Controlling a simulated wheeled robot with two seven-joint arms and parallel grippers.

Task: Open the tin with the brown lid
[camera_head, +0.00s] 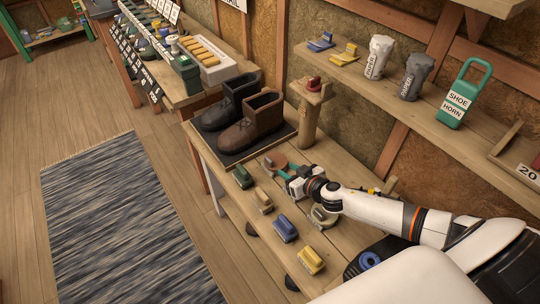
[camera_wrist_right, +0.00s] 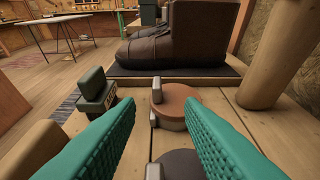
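The tin with the brown lid (camera_wrist_right: 178,105) stands on the bench in the right wrist view, its reddish-brown lid flat on top and a small grey piece at its left side. In the head view the brown lid (camera_head: 275,161) shows just beyond my right gripper (camera_head: 279,172). My right gripper (camera_wrist_right: 165,135) is open, its teal fingers spread wide; the tin lies ahead, in line with the gap, with nothing held. A darker tin (camera_wrist_right: 180,166) is nearer, low between the fingers and cut off by the frame. My left gripper is not in view.
Brushes in green (camera_head: 242,177), tan (camera_head: 262,201), blue (camera_head: 285,229) and yellow (camera_head: 310,261) line the bench's front edge. Boots (camera_head: 250,122) on a dark mat stand behind the tin. A wooden post (camera_head: 309,120) rises to the right. Another tin (camera_head: 322,216) is partly under my right arm.

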